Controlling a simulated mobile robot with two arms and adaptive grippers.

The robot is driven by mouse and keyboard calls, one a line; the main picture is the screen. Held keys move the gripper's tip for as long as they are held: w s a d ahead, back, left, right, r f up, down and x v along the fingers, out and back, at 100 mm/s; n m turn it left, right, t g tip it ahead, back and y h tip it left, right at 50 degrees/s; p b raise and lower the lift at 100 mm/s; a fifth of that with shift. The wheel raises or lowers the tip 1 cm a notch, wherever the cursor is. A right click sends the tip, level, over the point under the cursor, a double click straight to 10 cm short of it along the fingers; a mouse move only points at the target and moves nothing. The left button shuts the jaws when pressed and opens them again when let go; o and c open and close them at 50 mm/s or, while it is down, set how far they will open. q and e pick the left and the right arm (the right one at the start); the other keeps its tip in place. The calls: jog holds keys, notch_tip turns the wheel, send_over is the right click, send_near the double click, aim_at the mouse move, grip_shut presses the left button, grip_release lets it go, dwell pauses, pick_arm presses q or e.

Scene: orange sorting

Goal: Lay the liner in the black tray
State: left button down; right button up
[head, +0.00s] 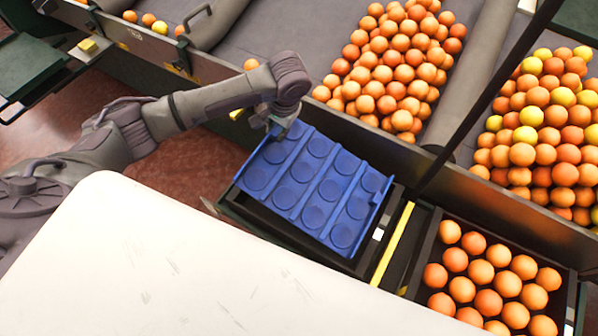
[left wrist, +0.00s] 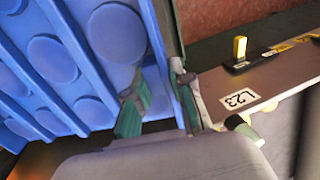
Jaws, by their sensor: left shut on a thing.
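The blue liner (head: 312,187), a sheet with rows of round recesses, is over the black tray (head: 283,244), tilted and not flush with its rim. It hides most of the tray's inside. My left gripper (head: 283,128) is shut on the liner's far left edge. In the left wrist view, the two fingertips (left wrist: 160,102) are at either side of the edge of the liner (left wrist: 70,80). My right gripper is in neither view.
A crate of oranges (head: 428,235) stands right of the tray, past a yellow strip (head: 392,245). A white tabletop (head: 150,270) fills the near left. Behind the tray is a conveyor wall (head: 345,130) with heaped oranges (head: 395,65) beyond.

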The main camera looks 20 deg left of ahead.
pick_arm(q)
notch_tip(320, 180, down, 3)
jog(key=shift+d, duration=0.15)
jog(key=shift+f, duration=0.35)
jog(key=x, duration=0.3)
jog(key=shift+s+d+f, duration=0.2)
jog(key=shift+d, duration=0.15)
jog(key=shift+f, duration=0.25)
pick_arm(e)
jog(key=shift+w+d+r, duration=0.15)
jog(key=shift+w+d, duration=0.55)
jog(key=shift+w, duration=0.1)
pick_arm(q)
jog(key=shift+f, duration=0.1)
jog(key=c, duration=1)
grip_release()
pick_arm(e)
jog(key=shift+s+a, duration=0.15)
